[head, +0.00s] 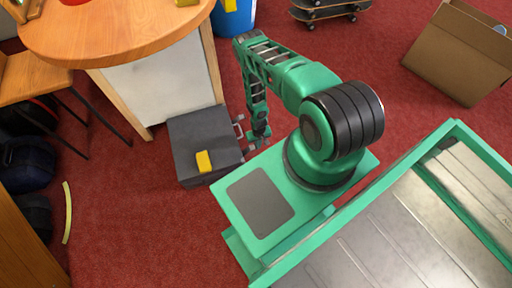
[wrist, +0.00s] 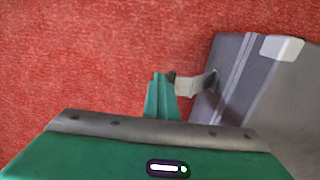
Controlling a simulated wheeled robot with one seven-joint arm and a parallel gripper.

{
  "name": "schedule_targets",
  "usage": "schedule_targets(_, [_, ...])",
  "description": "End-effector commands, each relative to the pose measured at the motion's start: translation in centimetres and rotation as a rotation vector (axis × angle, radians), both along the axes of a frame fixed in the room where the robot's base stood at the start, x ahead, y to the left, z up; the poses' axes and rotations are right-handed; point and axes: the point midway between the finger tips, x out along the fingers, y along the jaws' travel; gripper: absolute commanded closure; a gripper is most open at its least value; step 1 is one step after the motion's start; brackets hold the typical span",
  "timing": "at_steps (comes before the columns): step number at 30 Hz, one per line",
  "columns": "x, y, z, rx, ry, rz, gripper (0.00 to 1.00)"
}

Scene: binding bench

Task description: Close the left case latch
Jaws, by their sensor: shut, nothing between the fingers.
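The dark grey case (head: 186,130) lies on the carpet beside the table, with pale metal latch pieces (head: 239,126) standing out from its right side. I cannot tell for sure which one is the left latch. My gripper (head: 262,134) is down low just right of the case, shut and empty. In the wrist view, the green fingers (wrist: 162,97) stand beside a pale latch (wrist: 192,85) that sticks out from the case (wrist: 262,95). The fingertips are very close to its end; I cannot tell whether they touch. A whitish piece (wrist: 282,48) shows on the case's edge.
A yellow block (head: 204,161) lies on the case's top. The round wooden table (head: 110,35) with its white panel stands just behind the case. A cardboard box (head: 458,55) and skateboards (head: 325,12) are farther off. Red carpet is clear in front of the case.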

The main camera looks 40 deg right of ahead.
Motion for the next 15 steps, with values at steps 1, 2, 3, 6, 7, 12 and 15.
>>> schedule_targets(1, [0.2, 0.8, 0.0, 0.014, -0.005, -0.001, 1.0])
schedule_targets(2, [0.2, 0.8, 0.0, 0.015, -0.005, -0.001, 1.0])
schedule_targets(3, [0.2, 0.8, -0.1, 0.016, -0.006, -0.001, 1.0])
schedule_targets(6, [0.2, 0.6, -0.1, 0.018, -0.006, -0.002, 1.0])
schedule_targets(7, [0.2, 0.5, -0.1, 0.019, -0.006, -0.002, 1.0])
schedule_targets(12, [-0.2, -0.7, -0.1, 0.016, -0.006, -0.002, 1.0])
schedule_targets(15, [-0.4, -1.5, -0.1, 0.014, -0.005, -0.003, 1.0])
